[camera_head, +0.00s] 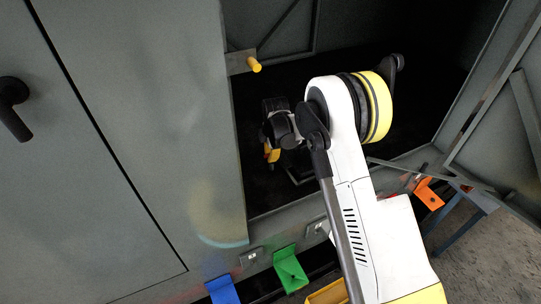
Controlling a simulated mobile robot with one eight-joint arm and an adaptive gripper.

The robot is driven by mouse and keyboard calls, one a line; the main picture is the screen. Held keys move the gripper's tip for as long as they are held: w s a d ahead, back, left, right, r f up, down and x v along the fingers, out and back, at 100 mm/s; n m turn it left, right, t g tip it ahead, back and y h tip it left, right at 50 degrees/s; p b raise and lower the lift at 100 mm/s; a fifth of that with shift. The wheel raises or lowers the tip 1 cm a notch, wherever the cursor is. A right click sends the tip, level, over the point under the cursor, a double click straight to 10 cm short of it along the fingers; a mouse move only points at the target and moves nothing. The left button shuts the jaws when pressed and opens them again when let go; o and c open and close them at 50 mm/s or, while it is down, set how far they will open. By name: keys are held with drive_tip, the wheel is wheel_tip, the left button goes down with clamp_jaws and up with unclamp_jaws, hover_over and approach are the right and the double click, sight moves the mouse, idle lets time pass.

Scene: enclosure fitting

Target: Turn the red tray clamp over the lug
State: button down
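My gripper (272,152) is at the end of my white and yellow arm, inside the dark opening of the grey enclosure. It is small and dark here, with yellow-orange parts at its lower end, and I cannot tell whether its fingers are apart or hold anything. I cannot make out the red tray clamp or the lug for certain. A small red patch (416,181) shows at the right end of the sill, beside an orange tab (429,196). My arm hides part of the sill and the opening.
A blue tab (222,290) and a green tab (290,270) hang at the lower sill. A yellow-tipped peg (254,65) sticks out at the opening's upper left. A closed grey door (110,130) with a black handle (13,108) is at left; a braced panel (505,120) stands at right.

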drive_tip(key=shift+n, duration=0.8)
drive_tip(key=c, duration=1.4)
unclamp_jaws()
drive_tip(key=r, duration=0.4)
drive_tip(key=s+r, duration=0.1)
drive_tip(key=r, duration=0.3)
drive_tip(key=s+d+r, duration=0.1)
drive_tip(key=r, duration=0.2)
drive_tip(key=shift+r, duration=0.4)
